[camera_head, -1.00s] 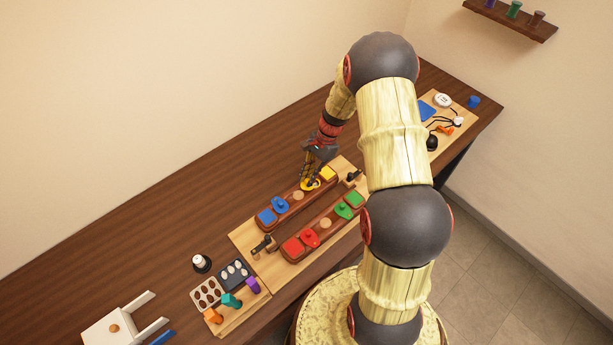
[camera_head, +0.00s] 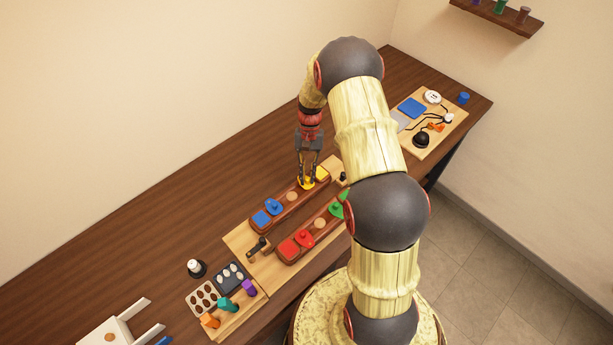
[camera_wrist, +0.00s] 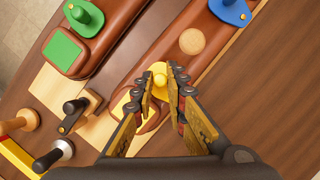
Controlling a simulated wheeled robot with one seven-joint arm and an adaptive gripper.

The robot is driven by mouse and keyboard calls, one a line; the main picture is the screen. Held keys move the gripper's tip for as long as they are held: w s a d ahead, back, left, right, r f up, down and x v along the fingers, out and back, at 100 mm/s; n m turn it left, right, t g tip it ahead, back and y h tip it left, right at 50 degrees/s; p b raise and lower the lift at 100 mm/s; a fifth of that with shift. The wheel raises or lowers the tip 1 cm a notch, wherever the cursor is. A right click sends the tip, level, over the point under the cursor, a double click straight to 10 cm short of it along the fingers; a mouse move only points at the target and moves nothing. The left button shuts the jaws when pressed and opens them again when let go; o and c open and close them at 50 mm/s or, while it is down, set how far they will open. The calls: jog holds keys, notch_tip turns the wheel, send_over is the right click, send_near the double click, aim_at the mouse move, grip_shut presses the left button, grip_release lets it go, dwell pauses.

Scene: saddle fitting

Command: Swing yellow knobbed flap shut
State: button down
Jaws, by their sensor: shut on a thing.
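The yellow knobbed flap (camera_head: 306,185) is at the far right part of the rear brown saddle bar (camera_head: 292,208), beside a yellow square patch (camera_head: 322,173). In the wrist view its round yellow knob (camera_wrist: 159,69) stands between my fingertips. My gripper (camera_head: 308,180) is shut on this knob from above; it also shows in the wrist view (camera_wrist: 160,88). The fingers hide much of the flap, and I cannot tell its exact angle. The yellow patch shows partly beside the left finger in the wrist view (camera_wrist: 123,104).
On the same bar are a wooden disc (camera_head: 292,195) and a blue knobbed flap (camera_head: 274,206). A parallel front bar carries a red knobbed flap (camera_head: 305,238) and a green flap (camera_head: 336,209). Black-handled latches (camera_wrist: 75,113) stand near the bar ends. The table behind is clear.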

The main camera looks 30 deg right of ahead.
jog(key=shift+d+n, duration=0.1)
jog(key=shift+n, duration=0.3)
jog(key=c, duration=1.9)
grip_release()
jog(key=shift+o, duration=0.5)
jog(key=v, duration=1.2)
jog(key=shift+w, duration=0.15)
